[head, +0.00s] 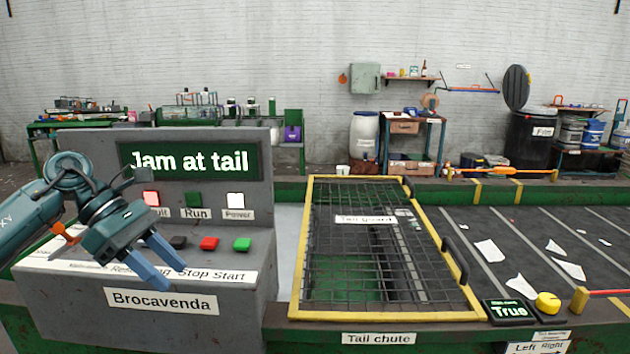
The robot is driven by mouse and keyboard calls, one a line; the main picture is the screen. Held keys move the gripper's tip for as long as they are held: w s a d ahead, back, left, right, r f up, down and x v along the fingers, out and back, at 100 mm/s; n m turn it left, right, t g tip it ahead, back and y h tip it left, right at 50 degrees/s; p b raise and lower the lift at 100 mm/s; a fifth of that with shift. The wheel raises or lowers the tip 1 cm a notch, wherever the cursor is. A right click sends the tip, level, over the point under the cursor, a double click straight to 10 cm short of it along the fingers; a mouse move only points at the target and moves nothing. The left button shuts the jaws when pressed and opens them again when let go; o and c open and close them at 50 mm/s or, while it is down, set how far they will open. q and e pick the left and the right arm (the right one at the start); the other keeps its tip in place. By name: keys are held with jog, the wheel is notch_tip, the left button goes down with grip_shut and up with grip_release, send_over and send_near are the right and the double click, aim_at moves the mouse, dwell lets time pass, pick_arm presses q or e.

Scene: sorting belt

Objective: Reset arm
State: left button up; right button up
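My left gripper (171,276) comes in from the left over the grey control console (235,295). Its two blue fingers are apart with nothing between them, pointing down and right in front of the console's button row. The black button (178,242), red button (209,243) and green button (241,244) lie just beyond the fingers. The console screen (190,160) reads "Jam at tail". The label by the buttons is partly hidden by the gripper. My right gripper is out of view.
A yellow-framed mesh tail guard (468,300) lies over the tail chute right of the console. The dark belt (480,225) with white scraps extends right. A yellow knob (548,302) and a display (508,311) reading "True" sit on the front edge. Shelves and bins line the back wall.

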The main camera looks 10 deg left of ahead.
pick_arm(q)
jog(key=d+f+n+t+h, duration=0.4)
jog(key=d+n+t+h, duration=0.1)
jog(key=d+n, duration=0.45)
jog(key=d+f+n+t+h, duration=0.4)
jog(key=d+f+n+h, duration=0.15)
jog(key=d+n, duration=0.4)
jog(key=s+a+f+n+t+y, duration=0.25)
jog(key=f+n+y, duration=0.5)
jog(key=n, duration=0.45)
jog(key=s+a+f+n+t+y, duration=0.1)
jog(key=s+f+n+t+y, duration=0.25)
jog(key=f+n+y, duration=0.45)
jog(key=s+f+n+g, duration=0.4)
jog(key=s+f+n, duration=0.6)
jog(key=f+n, duration=0.1)
jog(key=shift+s+a+f+g+y, duration=0.2)
jog(key=shift+s+f+g+y, duration=0.1)
jog(key=shift+s+f+g, duration=0.1)
